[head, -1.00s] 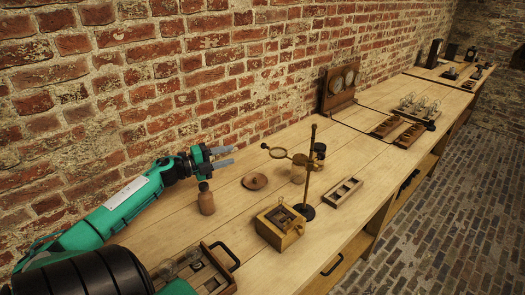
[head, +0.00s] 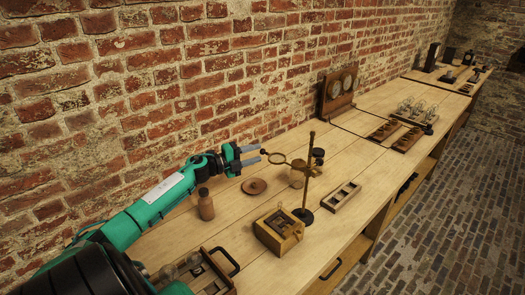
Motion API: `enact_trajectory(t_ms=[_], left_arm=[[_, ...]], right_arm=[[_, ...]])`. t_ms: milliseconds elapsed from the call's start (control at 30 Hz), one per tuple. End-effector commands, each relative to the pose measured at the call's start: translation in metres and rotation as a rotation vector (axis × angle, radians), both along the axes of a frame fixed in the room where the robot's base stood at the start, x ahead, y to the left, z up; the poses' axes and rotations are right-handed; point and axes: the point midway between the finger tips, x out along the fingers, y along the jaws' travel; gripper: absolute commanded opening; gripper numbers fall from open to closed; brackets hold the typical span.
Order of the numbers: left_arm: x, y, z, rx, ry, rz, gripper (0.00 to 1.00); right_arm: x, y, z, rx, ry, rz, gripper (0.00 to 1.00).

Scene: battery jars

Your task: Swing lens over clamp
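A round brass-rimmed lens (head: 278,158) sits on a side arm of an upright stand (head: 308,180) with a dark round base. A small dark knob (head: 263,151) sticks out from the lens rim on the left. My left gripper (head: 259,154) is open, its two grey fingertips right by this knob. I cannot tell whether they touch it. A wooden box-like block with metal fittings (head: 279,232), perhaps the clamp, stands on the bench in front of the stand. The lens is behind and above it, not over it. My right gripper is not in view.
A brown bottle (head: 206,206) stands below my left wrist, and a round wooden disc (head: 254,186) lies beside it. A slotted wooden rack (head: 341,196) is right of the stand. The brick wall runs close behind.

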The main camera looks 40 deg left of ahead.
Motion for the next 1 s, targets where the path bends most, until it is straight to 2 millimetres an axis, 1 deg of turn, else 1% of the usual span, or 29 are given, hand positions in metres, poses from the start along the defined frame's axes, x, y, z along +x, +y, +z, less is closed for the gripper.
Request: enact_trajectory(t_ms=[100, 300, 500, 733, 767, 800, 867, 933, 967, 1000], left_arm=[[0.014, -0.005, 0.003, 0.0, -0.002, 0.0, 0.38], [0.029, -0.011, 0.001, 0.0, -0.001, 0.0, 0.38], [0.034, -0.013, 0.0, 0.0, 0.0, 0.001, 0.38], [0.034, -0.013, 0.0, 0.0, 0.0, 0.0, 0.38], [0.034, -0.013, 0.0, 0.0, 0.0, 0.0, 0.36], [0.034, -0.013, 0.0, 0.0, 0.0, 0.0, 0.28], [0.034, -0.013, 0.0, 0.0, 0.0, 0.0, 0.16], [0.034, -0.013, 0.0, 0.0, 0.001, 0.0, 0.02], [0.034, -0.013, 0.0, 0.0, 0.001, 0.0, 0.0], [0.034, -0.013, 0.0, 0.0, 0.001, 0.0, 0.0]], right_arm=[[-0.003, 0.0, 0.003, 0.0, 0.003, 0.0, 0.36], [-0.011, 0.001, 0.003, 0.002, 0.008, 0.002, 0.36], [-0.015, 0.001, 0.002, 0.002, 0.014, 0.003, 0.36], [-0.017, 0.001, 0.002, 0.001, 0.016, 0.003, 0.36], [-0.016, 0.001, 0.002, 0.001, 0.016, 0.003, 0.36], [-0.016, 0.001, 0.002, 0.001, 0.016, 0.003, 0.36], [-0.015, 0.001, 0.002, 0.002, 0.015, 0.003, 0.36], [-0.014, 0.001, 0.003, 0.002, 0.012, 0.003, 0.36], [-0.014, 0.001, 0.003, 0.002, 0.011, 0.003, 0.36], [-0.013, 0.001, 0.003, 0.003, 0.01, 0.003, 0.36]])
